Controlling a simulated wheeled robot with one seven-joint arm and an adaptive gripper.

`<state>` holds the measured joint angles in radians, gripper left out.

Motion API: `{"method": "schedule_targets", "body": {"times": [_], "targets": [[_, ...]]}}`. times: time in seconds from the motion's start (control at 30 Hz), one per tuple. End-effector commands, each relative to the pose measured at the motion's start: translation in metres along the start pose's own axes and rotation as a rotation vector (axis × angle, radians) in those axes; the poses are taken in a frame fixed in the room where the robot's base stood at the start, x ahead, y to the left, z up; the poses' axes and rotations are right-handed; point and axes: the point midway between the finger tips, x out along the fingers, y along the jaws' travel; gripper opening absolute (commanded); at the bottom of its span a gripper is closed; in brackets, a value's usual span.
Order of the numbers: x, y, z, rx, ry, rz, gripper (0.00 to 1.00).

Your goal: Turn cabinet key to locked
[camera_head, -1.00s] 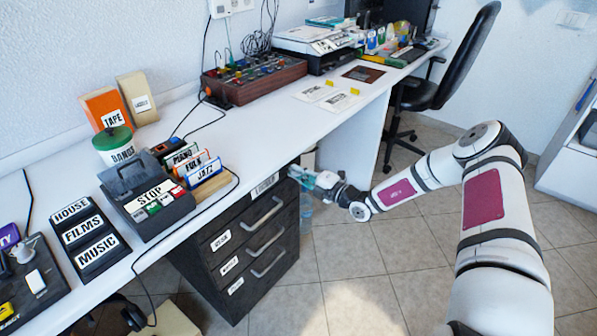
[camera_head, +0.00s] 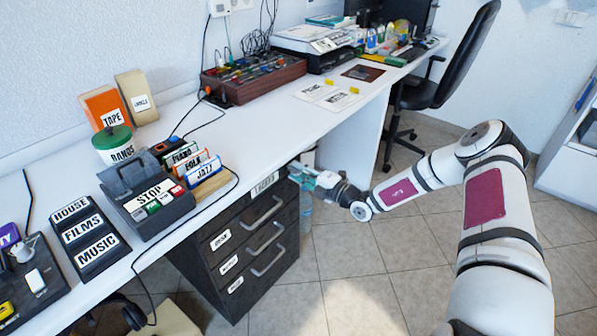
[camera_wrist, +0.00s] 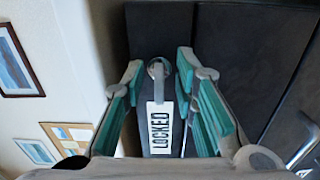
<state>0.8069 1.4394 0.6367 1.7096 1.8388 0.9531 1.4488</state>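The dark cabinet (camera_head: 240,243) stands under the white desk, with several labelled drawers. Its top strip bears a white label (camera_head: 265,183). In the wrist view this label reads LOCKED (camera_wrist: 160,128). A small metal key or lock piece (camera_wrist: 158,68) shows just above the label on the dark cabinet face. My gripper (camera_wrist: 160,62) is open, with one teal-padded finger on each side of the key and visible gaps between. In the head view my gripper (camera_head: 301,172) is at the cabinet's upper right corner, and the key is hidden there.
The desk edge (camera_head: 262,172) runs just above the cabinet. Drawer handles (camera_head: 266,232) stick out from its front. The tiled floor (camera_head: 355,262) in front is free.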

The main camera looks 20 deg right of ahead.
Motion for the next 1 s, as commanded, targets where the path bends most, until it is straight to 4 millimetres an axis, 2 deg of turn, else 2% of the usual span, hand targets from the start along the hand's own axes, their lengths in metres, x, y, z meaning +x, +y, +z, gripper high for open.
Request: {"method": "schedule_targets", "body": {"times": [0.17, 0.4, 0.6, 0.8, 1.0], "targets": [[-0.028, 0.000, 0.002, 0.000, -0.003, -0.002, 0.27], [-0.077, 0.000, 0.001, 0.000, -0.003, -0.002, 0.27], [-0.106, -0.001, 0.001, 0.001, -0.003, -0.002, 0.27], [-0.116, -0.001, 0.000, 0.001, -0.001, -0.001, 0.27], [-0.116, -0.001, 0.000, 0.001, -0.001, -0.001, 0.27]]}}
